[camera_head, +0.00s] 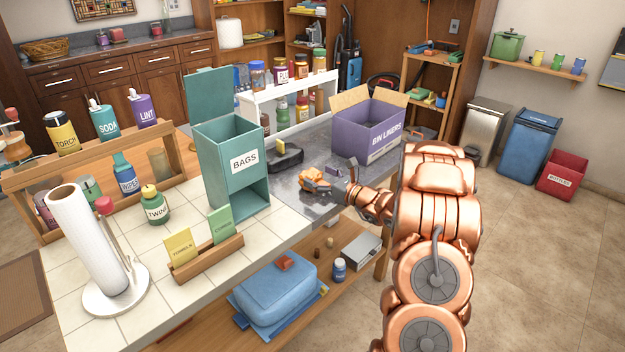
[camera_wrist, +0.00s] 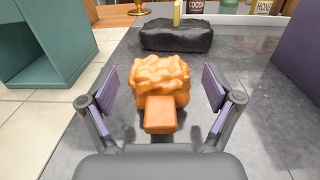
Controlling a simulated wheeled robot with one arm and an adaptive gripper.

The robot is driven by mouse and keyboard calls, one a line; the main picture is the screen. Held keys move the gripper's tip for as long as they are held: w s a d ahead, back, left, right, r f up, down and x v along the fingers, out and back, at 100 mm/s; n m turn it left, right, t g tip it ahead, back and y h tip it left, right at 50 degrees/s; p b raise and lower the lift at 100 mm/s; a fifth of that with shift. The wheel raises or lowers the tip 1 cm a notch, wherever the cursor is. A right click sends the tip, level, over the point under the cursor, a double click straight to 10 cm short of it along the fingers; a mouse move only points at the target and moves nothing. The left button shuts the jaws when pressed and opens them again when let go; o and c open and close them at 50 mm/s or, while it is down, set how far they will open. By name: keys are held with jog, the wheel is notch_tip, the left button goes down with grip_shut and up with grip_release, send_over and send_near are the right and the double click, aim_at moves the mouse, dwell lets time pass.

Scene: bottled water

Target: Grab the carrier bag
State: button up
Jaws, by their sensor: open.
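An orange crumpled bundle with a smooth block-like end toward me, which looks like the carrier bag (camera_wrist: 160,78), lies on the dark grey counter. It also shows in the head view (camera_head: 311,175), partly hidden by my gripper (camera_head: 324,187). In the wrist view my gripper (camera_wrist: 162,92) is open, with one purple-grey finger pad on each side of the bundle. Clear gaps show between the pads and the bundle, and neither seems to touch it.
A teal dispenser labelled BAGS (camera_head: 231,165) stands left of the bundle. A purple BIN LINERS box (camera_head: 365,131) stands to the right. A black object (camera_head: 285,155) lies just behind. Counter surface beside the fingers is clear.

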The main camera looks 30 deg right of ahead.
jog(key=shift+x, duration=1.4)
jog(key=shift+c, duration=0.2)
jog(key=c, duration=1)
